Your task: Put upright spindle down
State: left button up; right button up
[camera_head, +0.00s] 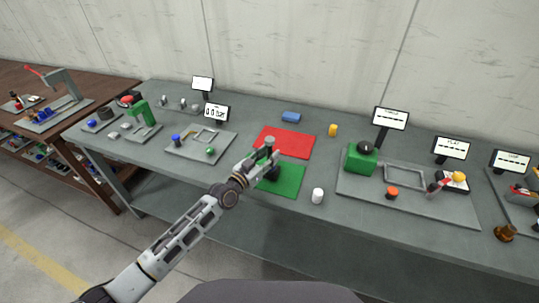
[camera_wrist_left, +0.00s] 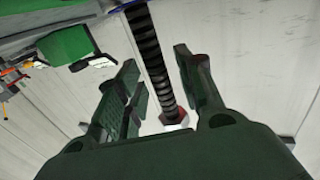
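A dark ribbed spindle (camera_wrist_left: 152,60) runs between the fingers of my left gripper (camera_wrist_left: 163,90) in the left wrist view. Its lower picture end carries a pale and red piece (camera_wrist_left: 174,116). Narrow gaps show between the spindle and both fingers, so the gripper looks open around it. In the head view my left gripper (camera_head: 262,164) is over the green mat (camera_head: 288,185), near the red mat (camera_head: 290,138). A grey upright piece (camera_head: 269,143) shows above its fingers. The gripper hides the spindle's foot, so I cannot tell whether it touches the mat. My right gripper is out of view.
A white cylinder (camera_head: 317,196) stands right of the green mat. A blue block (camera_head: 291,117) and a yellow piece (camera_head: 333,130) lie behind. A grey tray (camera_head: 435,207) with a green block (camera_head: 360,158) is at right. Another tray (camera_head: 190,152) is at left.

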pick_arm(q)
jog(key=v, duration=1.1)
jog(key=shift+b, duration=0.4)
jog(key=shift+s, duration=0.1)
dwell(0.5)
